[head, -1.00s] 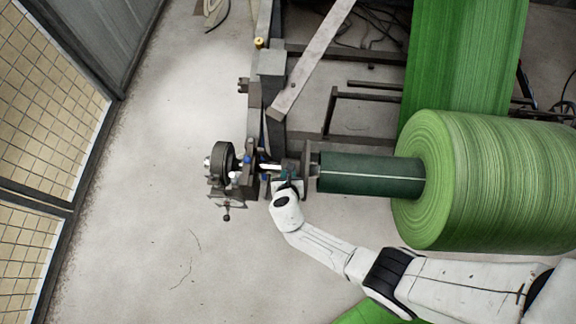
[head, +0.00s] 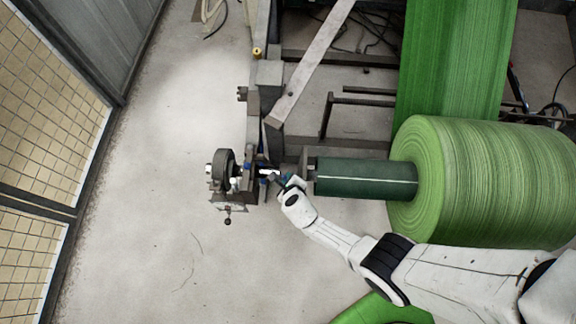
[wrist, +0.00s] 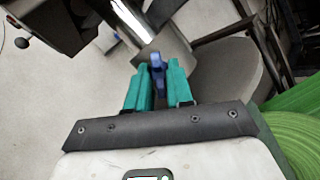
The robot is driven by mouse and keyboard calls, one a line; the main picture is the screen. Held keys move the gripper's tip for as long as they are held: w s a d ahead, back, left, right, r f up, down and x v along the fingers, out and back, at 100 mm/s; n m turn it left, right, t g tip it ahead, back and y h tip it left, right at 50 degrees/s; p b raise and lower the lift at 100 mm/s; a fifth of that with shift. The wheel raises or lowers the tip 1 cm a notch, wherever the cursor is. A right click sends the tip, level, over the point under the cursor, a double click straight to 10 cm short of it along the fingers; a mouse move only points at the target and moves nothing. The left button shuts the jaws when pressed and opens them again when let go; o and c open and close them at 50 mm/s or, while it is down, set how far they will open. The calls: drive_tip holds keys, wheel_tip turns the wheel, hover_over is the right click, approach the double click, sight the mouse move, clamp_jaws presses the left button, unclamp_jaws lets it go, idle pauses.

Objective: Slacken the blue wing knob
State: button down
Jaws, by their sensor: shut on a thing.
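The blue wing knob (wrist: 157,72) sits between the two teal fingers of my gripper (wrist: 158,84) in the wrist view, and the fingers are shut on it. Its far end shows just beyond the fingertips, beside a shiny metal part. In the head view my gripper (head: 277,178) is at the machine's shaft end, left of the dark green core tube. The knob is hard to make out there, being small and partly covered by my gripper.
A large green roll (head: 480,185) on a dark green core (head: 365,179) lies to the right. A dark wheel (head: 223,170) with a small handle stands left of my gripper. A mesh fence (head: 40,115) runs along the left. The floor between fence and machine is clear.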

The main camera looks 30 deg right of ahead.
drive_tip(key=shift+n, duration=0.7)
drive_tip(key=shift+p, duration=0.3)
drive_tip(key=c, duration=1)
unclamp_jaws()
drive_tip(key=shift+r, duration=0.1)
drive_tip(key=p+v, duration=0.3)
drive_tip(key=v, duration=0.7)
drive_tip(key=shift+s+r, duration=0.15)
drive_tip(key=shift+r, duration=0.15)
